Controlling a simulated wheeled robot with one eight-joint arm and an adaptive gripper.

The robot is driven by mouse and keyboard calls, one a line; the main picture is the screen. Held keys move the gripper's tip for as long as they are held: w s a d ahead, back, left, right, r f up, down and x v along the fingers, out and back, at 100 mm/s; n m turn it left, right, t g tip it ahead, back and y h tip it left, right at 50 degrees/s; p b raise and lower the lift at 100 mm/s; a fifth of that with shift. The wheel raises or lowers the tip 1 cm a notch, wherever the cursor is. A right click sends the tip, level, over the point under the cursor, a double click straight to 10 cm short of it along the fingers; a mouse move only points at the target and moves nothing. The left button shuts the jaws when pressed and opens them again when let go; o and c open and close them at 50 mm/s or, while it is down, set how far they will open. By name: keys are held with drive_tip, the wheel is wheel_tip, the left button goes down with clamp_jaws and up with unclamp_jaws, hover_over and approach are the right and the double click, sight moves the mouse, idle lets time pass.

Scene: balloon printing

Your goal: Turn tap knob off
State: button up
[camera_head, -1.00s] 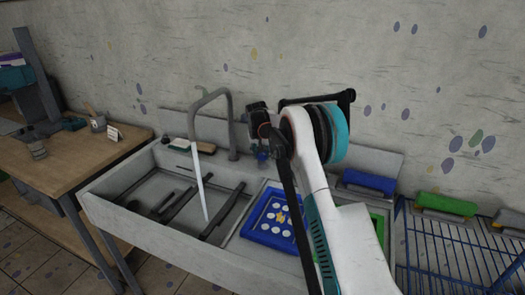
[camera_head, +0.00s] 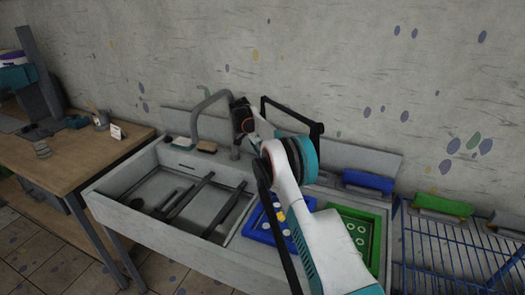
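The grey tap (camera_head: 207,101) stands at the back edge of the sink (camera_head: 103,211), its curved spout arching over the left basin. No water stream shows under the spout. My gripper (camera_head: 242,116), the dark end of my arm, is beside the tap, overlapping its right side in the picture. Its fingers cannot be made out, so whether it is open or shut is unclear. The tap knob cannot be made out and is probably hidden behind my arm.
A blue screen frame (camera_head: 262,234) and a green one (camera_head: 372,258) lie in the right part of the sink, partly behind my arm. Dark bars lie in the left basin. A wooden table (camera_head: 70,165) stands at left, a blue wire rack (camera_head: 450,250) at right.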

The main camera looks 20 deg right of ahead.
drive_tip(key=shift+m, duration=0.5)
idle(0.3)
drive_tip(key=o, duration=1.1)
drive_tip(key=shift+w+v, duration=0.15)
drive_tip(key=shift+v, duration=2.85)
drive_tip(key=shift+w+v, duration=0.15)
drive_tip(key=shift+v, duration=2.85)
drive_tip(key=shift+r, duration=0.1)
